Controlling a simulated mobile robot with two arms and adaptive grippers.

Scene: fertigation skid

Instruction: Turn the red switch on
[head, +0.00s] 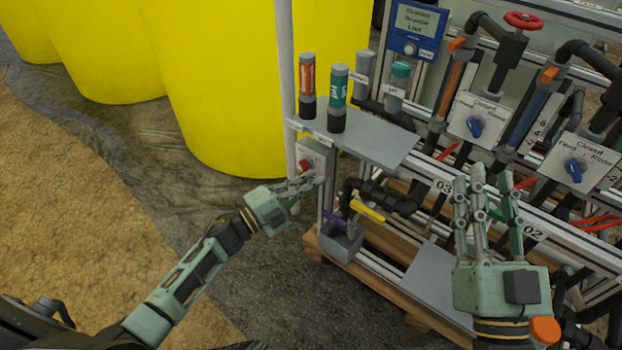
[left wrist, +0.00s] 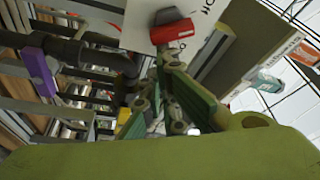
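The red switch (head: 306,165) is a red knob on a pale plate, on the grey box at the left end of the skid. In the left wrist view, the red switch (left wrist: 172,32) stands out from a white plate with black lettering partly in view. My left gripper (head: 318,181) is right beside the switch, a little below and to the right of it in the head view. In the left wrist view, its fingertips (left wrist: 168,62) are drawn together just below the red knob; contact cannot be told. My right gripper (head: 485,182) is open and empty, fingers pointing up.
A shelf (head: 375,140) with orange-labelled and green-labelled bottles is just above the switch. A purple handle (head: 334,221) and a yellow handle (head: 367,211) lie below. Blue selector knobs (head: 474,127) and pipes fill the right. Yellow tanks (head: 215,80) stand behind; floor is clear at left.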

